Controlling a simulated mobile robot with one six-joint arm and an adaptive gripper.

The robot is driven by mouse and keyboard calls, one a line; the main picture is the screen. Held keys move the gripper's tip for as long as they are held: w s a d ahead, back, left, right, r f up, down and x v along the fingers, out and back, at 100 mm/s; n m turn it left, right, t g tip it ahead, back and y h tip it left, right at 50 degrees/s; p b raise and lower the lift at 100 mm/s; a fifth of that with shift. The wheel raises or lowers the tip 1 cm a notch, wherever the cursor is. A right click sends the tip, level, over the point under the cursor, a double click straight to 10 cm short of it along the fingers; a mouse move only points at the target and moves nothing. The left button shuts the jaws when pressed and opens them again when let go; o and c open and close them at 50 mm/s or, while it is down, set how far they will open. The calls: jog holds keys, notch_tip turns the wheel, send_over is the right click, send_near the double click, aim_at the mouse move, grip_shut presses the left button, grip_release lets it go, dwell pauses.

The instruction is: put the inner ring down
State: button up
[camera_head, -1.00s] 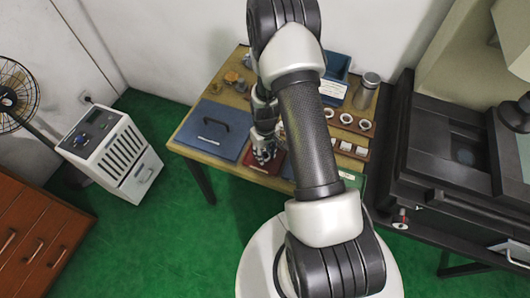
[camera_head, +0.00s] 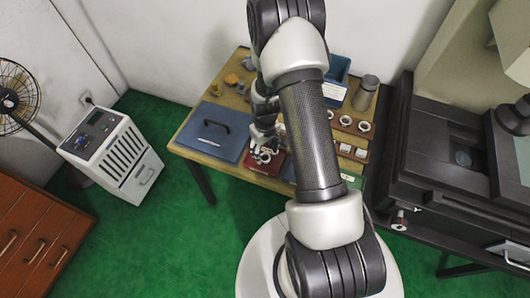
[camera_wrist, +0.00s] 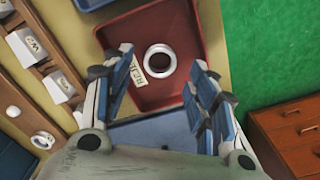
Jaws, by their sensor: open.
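The inner ring, a pale ring with a dark hole (camera_wrist: 172,69), lies flat in the red tray (camera_wrist: 190,30) in the wrist view, beside a label that partly reads "REJ". My gripper (camera_wrist: 160,88) is open, with its blue-padded fingers to the left and right of the ring's near side and apart from it. In the head view my gripper (camera_head: 263,146) is just above the red tray (camera_head: 258,167), and the ring is hard to make out there.
A blue lid or box with a handle (camera_head: 205,141) sits left of the tray on the wooden table. Racks of white rings and labelled blocks (camera_head: 350,124) stand to the right, with a metal canister (camera_head: 366,92) behind. A black machine (camera_head: 445,150) stands beyond the table's right side.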

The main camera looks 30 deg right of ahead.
jog(key=s+a+r+t+p, duration=0.1)
jog(key=s+a+r, duration=0.15)
jog(key=r, duration=1.25)
jog(key=s+a+r+t+p, duration=0.1)
jog(key=a+r, duration=0.3)
jog(key=r, duration=1.1)
jog(key=s+a+r+t, duration=0.1)
jog(key=s+a+r, duration=0.2)
jog(key=s+r, duration=0.3)
jog(key=s+a+r+t, duration=0.1)
jog(key=s+a+r, duration=0.2)
jog(key=s, duration=0.7)
jog(key=shift+r+m+t, duration=0.3)
jog(key=shift+r+m, duration=0.1)
jog(key=shift+r, duration=1)
